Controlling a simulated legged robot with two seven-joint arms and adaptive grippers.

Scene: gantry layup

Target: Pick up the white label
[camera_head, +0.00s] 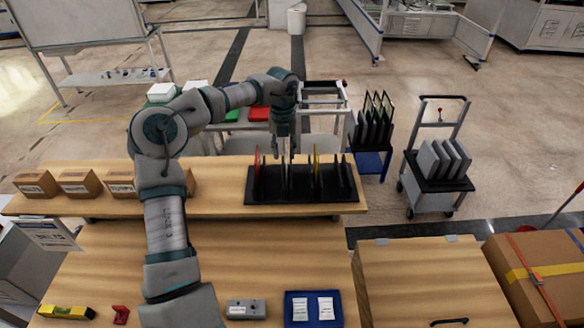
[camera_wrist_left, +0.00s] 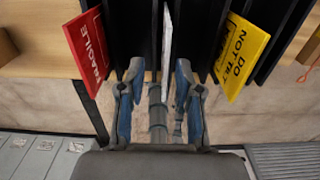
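The white label (camera_wrist_left: 166,45) stands edge-on in the black slotted rack (camera_head: 300,203), between a red FRAGILE label (camera_wrist_left: 87,45) and a yellow DO NOT TILT label (camera_wrist_left: 241,55). My left gripper (camera_wrist_left: 160,72) is open, its two fingers apart on either side of the white label's near end. Whether a finger touches it, I cannot tell. In the head view my left gripper (camera_head: 284,150) points down over the rack, and little of the white label shows below it. My right gripper is not in view.
The red label (camera_head: 257,161) and yellow label (camera_head: 316,162) stand close on both sides in the rack, with black dividers between. Cardboard boxes (camera_head: 78,183) line the shelf at left. A blue tray (camera_head: 313,294) lies on the lower bench. A cart (camera_head: 437,190) stands at right.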

